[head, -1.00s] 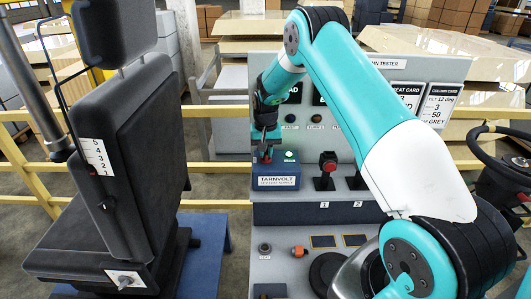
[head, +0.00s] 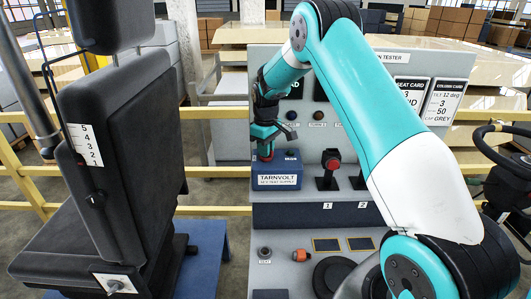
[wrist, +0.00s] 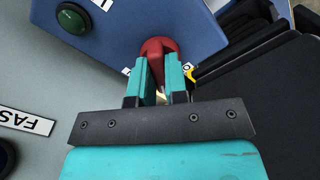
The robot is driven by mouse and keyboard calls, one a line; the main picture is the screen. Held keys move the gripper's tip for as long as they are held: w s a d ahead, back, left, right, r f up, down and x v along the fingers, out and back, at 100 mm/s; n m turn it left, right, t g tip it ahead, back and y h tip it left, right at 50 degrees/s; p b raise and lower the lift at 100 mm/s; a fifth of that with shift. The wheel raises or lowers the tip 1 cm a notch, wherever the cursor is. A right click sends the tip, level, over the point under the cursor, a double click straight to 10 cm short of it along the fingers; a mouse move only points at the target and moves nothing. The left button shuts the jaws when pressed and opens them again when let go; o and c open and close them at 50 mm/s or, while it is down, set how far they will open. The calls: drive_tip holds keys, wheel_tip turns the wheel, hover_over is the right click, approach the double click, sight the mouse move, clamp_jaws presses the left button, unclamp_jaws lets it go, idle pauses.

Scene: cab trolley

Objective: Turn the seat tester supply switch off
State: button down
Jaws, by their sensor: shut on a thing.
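The blue supply box (head: 278,180), labelled TARNVOLT, stands on the test bench at the left end of its panel. Its red switch knob (head: 266,155) is on top, partly hidden by my gripper (head: 265,141). In the wrist view the red knob (wrist: 158,46) lies between the fingertips of my gripper (wrist: 159,75), which is shut on it. A green lamp (wrist: 72,17) on the box looks dark green and unlit. The switch's position marks are mostly hidden behind the fingers.
A red-topped lever (head: 331,163) stands right of the box, with a black lever beside it. A black seat (head: 115,160) fills the left side. A yellow rail (head: 215,113) runs behind. A steering wheel (head: 500,150) is at the right.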

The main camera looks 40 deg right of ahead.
drive_tip(key=n+b, duration=0.1)
drive_tip(key=n, duration=0.2)
drive_tip(key=shift+w+n, duration=0.1)
drive_tip(key=shift+n, duration=0.2)
drive_tip(key=shift+r+n+b, duration=0.15)
drive_tip(key=shift+n+b, duration=0.25)
drive_tip(key=shift+n, duration=1.3)
drive_tip(key=c, duration=1.1)
unclamp_jaws()
drive_tip(key=shift+c, duration=0.2)
wheel_tip(320, 180, up, 17)
drive_tip(key=b, duration=0.3)
drive_tip(key=shift+r+b, duration=0.15)
drive_tip(key=shift+b, duration=0.15)
